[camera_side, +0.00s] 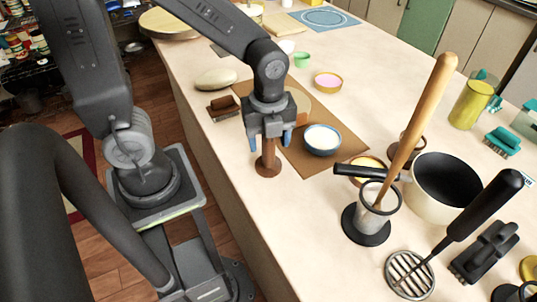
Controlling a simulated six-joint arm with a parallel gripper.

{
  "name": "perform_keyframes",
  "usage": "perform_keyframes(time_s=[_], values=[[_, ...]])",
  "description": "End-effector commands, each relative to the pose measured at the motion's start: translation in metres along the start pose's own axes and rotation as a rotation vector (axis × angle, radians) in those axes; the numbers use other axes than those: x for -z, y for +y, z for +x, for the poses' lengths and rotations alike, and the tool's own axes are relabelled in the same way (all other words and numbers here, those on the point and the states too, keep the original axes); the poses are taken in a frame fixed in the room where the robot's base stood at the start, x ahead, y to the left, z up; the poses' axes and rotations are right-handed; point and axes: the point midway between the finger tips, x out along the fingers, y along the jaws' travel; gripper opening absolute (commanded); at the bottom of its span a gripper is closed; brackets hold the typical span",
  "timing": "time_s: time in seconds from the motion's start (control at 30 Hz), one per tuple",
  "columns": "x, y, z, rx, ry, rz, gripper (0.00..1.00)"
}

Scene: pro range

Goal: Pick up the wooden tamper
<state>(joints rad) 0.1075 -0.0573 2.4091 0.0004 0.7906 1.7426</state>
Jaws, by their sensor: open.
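The wooden tamper (267,162) is reddish brown and stands upright near the table's left edge, on its wide round base. My gripper (270,142) points down directly over it, with its blue-tipped fingers open. One finger is on each side of the tamper's upper part, which sits between them and is partly hidden by the gripper. I cannot tell whether the fingers touch it.
A blue bowl of white stuff (322,139) stands on the brown mat (345,151) just right of my gripper. A holder with a long wooden stick (420,115) and a pot (447,182) stand at right. A brown brush (223,106) lies behind left.

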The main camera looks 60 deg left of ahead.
Motion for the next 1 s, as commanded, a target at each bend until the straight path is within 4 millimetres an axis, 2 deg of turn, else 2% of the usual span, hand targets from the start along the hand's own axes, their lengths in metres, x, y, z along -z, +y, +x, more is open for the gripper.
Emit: perform_keyframes(time_s=[0.1,0.33,0.9,1.0], values=[[-0.0002,0.0002,0.0085,0.0,0.0,-0.001,0.59],[-0.0003,-0.0001,0.0092,0.002,-0.001,-0.001,0.59],[-0.0002,0.0,0.0088,0.002,-0.001,-0.001,0.05],[-0.0002,-0.0002,0.0087,0.002,-0.001,-0.001,0.05]])
